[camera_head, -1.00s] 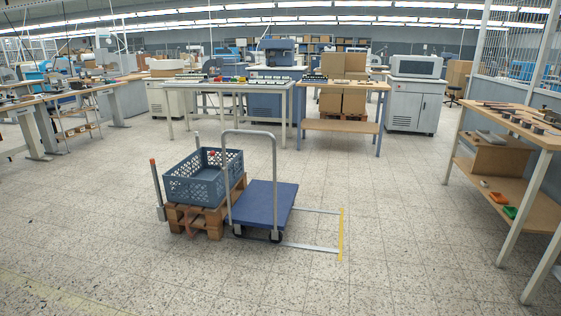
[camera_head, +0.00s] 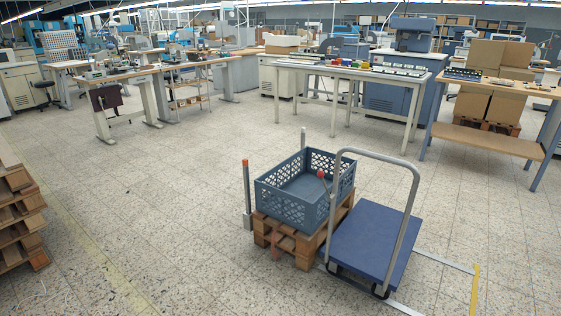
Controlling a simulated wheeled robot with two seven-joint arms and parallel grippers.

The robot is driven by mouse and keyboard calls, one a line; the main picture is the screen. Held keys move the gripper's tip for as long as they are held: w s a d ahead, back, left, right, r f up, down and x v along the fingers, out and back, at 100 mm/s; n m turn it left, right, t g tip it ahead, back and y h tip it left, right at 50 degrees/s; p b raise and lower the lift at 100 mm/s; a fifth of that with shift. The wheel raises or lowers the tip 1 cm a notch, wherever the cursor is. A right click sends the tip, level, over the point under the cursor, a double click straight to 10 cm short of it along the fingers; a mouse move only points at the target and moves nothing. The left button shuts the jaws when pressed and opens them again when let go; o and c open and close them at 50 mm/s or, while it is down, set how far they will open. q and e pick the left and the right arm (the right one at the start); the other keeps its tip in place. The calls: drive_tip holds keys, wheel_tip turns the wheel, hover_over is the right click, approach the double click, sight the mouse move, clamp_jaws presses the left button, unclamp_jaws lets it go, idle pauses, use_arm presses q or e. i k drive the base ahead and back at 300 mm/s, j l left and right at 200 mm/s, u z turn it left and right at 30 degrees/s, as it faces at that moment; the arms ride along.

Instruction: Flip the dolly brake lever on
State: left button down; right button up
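The dolly (camera_head: 368,240) is a blue flat platform with a tall grey push handle (camera_head: 412,200), standing right of centre on the floor. A small red ball knob (camera_head: 321,173) on a thin dark stem shows beside the handle's left upright, in front of the blue-grey crate. It looks like the brake lever, but its foot and exact setting are hard to make out. Neither of my grippers is in view.
A blue-grey crate (camera_head: 283,208) sits on a wooden pallet (camera_head: 268,231) touching or close beside the dolly's left side. An orange-topped post (camera_head: 246,190) stands left of it. Yellow floor tape (camera_head: 475,290) lies right of the dolly. Open floor lies left and in front.

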sight(320, 173)
drive_tip(key=i+j+z, duration=0.45)
drive_tip(key=i, duration=0.3)
drive_tip(key=i+j+z, duration=0.45)
drive_tip(key=i+j, duration=0.25)
drive_tip(key=i+j+z, duration=0.1)
drive_tip(key=j, duration=0.2)
drive_tip(key=i+j+z, duration=0.1)
drive_tip(key=j, duration=0.2)
drive_tip(key=i+j+z, duration=0.1)
drive_tip(key=j, duration=0.25)
drive_tip(key=i+j+z, duration=0.15)
drive_tip(key=j, duration=0.15)
